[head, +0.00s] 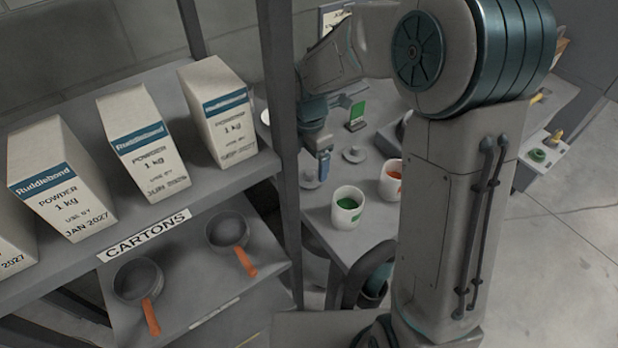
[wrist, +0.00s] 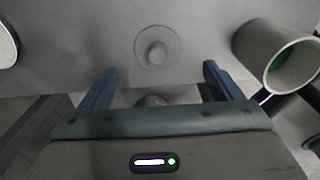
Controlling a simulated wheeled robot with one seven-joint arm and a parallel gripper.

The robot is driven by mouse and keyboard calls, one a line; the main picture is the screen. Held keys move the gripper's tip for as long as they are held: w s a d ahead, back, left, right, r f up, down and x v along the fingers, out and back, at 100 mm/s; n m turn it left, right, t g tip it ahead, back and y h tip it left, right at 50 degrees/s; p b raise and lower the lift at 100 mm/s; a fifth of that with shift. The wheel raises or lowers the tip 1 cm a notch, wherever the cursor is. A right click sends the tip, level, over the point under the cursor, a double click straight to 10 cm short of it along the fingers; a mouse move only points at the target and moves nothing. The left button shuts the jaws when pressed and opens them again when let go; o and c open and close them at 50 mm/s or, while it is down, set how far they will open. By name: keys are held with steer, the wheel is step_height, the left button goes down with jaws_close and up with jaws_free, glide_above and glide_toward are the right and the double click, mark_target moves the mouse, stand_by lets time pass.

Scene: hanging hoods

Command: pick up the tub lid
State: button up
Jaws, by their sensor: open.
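Two grey round lids with centre knobs lie on the table in the head view. One lid (head: 309,181) is just below and left of my gripper (head: 323,166); the other lid (head: 354,155) is to its right. In the wrist view, a lid (wrist: 155,47) lies flat, just beyond the gap between my fingertips (wrist: 159,72). The fingers are apart with nothing gripped. A rounded grey shape (wrist: 152,99) between the fingers is partly hidden by my gripper body. A white tub with green contents (head: 347,206) stands open, also at right in the wrist view (wrist: 273,58).
A second white tub with orange contents (head: 391,181) stands to the right. A grey shelf post (head: 281,130) rises left of my gripper, with cartons (head: 150,145) and orange-handled pans (head: 228,232) on the shelves.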

mark_target(309, 172)
steer(key=shift+w+f, duration=0.15)
steer(key=shift+f, duration=2.65)
steer(key=c, duration=1.1)
